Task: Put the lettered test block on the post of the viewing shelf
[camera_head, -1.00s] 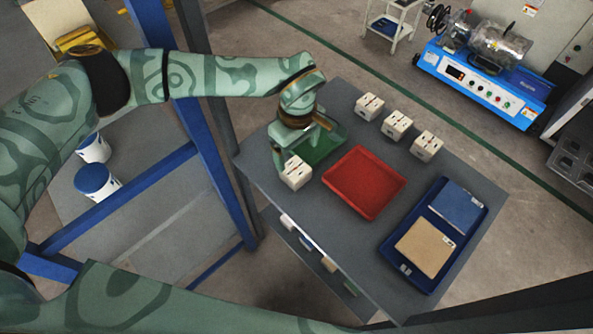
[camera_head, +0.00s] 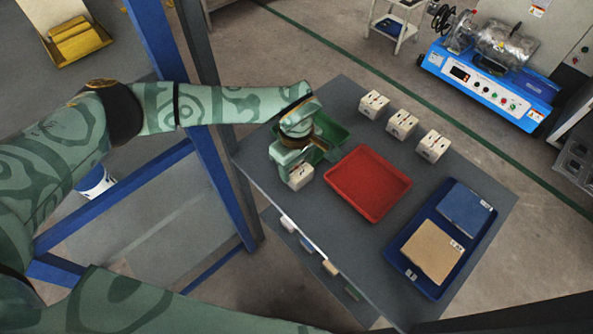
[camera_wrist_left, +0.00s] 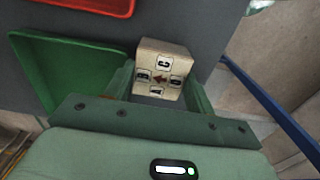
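A white lettered block (camera_head: 301,178) stands on the grey table near its left edge. In the left wrist view the block (camera_wrist_left: 160,68) shows the letters C, B, D and A around a red arrow. My left gripper (camera_head: 292,163) is down at this block and partly covers it in the head view. In the wrist view the fingers (camera_wrist_left: 162,88) stand one on each side of the block, very close to it. I cannot tell whether they press on it. My right gripper is not in view. I cannot make out a viewing shelf with a post.
A green tray (camera_head: 334,134) lies right behind the gripper. A red tray (camera_head: 369,182) is beside it. Three similar white blocks (camera_head: 403,123) line the back edge. A blue tray (camera_head: 398,262) holds a blue and a tan panel. A blue post (camera_head: 212,150) stands left of the table.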

